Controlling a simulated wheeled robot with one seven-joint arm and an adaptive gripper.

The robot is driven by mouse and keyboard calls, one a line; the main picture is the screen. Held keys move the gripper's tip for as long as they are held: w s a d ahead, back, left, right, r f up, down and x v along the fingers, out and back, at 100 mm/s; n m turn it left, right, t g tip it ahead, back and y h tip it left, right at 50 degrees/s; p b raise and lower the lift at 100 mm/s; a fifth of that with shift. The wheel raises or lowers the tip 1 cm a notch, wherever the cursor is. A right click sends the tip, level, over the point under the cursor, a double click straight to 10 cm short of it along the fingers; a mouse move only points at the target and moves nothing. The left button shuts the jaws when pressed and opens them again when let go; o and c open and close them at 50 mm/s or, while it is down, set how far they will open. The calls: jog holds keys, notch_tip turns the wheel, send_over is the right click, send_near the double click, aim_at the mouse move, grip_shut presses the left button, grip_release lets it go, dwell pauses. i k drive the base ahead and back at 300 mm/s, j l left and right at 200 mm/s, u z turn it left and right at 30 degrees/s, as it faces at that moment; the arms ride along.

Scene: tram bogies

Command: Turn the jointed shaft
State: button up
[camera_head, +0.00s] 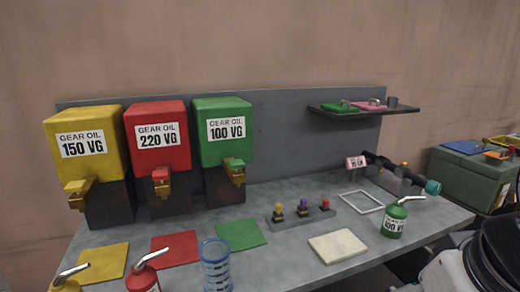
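The jointed shaft (412,178) lies at the back right of the grey workbench. It is dark, runs from the back toward the right edge, and has a teal end piece (432,187) at the near right. A grey block stands at its middle and a small orange-yellow part (404,165) shows above it. A pink label (355,162) with dark print is at its far left end. The shaft's joints are too small to make out. Part of my arm shows at the lower right corner, apart from the shaft; my gripper's fingers are not in view.
Yellow (85,140), red (157,137) and green (223,133) oil dispensers stand at the back left. A green oil can (394,221) stands in front of the shaft. A white square frame (361,202) and cream cloth (338,246) lie nearby. A shelf (363,111) hangs above.

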aim_at(432, 187)
jog(key=z, duration=0.85)
jog(key=i+j+z, duration=0.3)
jog(key=i+j, duration=0.7)
jog(key=i, duration=0.1)
